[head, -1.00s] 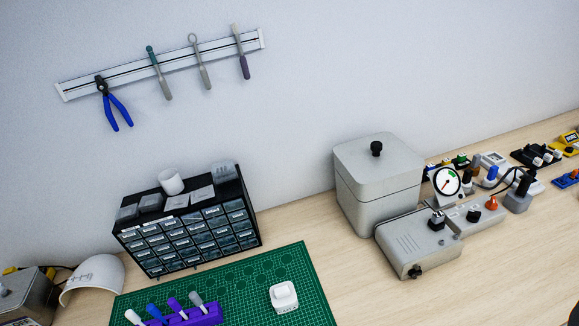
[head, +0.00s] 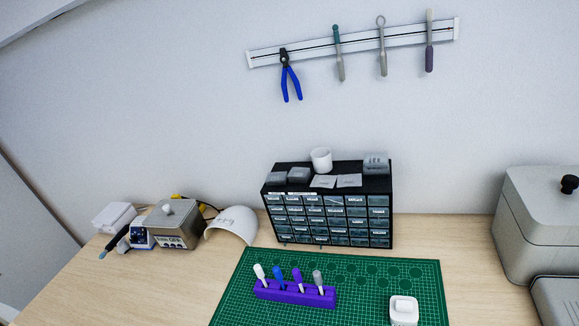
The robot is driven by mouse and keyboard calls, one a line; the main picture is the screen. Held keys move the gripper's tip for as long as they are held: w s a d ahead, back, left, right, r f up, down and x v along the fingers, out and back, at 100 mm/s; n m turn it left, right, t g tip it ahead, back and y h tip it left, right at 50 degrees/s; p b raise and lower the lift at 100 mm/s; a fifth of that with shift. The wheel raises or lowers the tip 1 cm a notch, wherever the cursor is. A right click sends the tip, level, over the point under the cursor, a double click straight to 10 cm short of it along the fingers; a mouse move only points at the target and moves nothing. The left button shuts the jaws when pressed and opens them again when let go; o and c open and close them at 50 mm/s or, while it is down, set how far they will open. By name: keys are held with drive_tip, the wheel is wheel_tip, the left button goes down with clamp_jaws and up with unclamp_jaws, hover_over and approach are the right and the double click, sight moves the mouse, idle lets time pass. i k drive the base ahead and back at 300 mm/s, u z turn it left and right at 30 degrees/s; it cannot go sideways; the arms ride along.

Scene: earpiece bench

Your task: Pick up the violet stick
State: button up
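A violet stick (head: 297,279) stands in a purple holder (head: 294,294) on the green cutting mat (head: 370,299). It is third from the left in the row, between a blue stick (head: 279,277) and a grey stick (head: 317,279). A white stick (head: 260,273) stands at the left end. The lower ends of the sticks are hidden in the holder. My gripper is not in view.
A small white case (head: 404,310) sits on the mat to the right. A drawer cabinet (head: 328,214) stands behind the mat. A white curved shell (head: 231,225) and a metal box (head: 172,226) stand left. A grey lidded box (head: 540,235) stands right. Tools hang on a wall rail (head: 360,42).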

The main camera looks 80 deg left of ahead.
sight(298, 276)
drive_tip(key=u, duration=2)
drive_tip(key=k, duration=1)
drive_tip(key=z, duration=0.15)
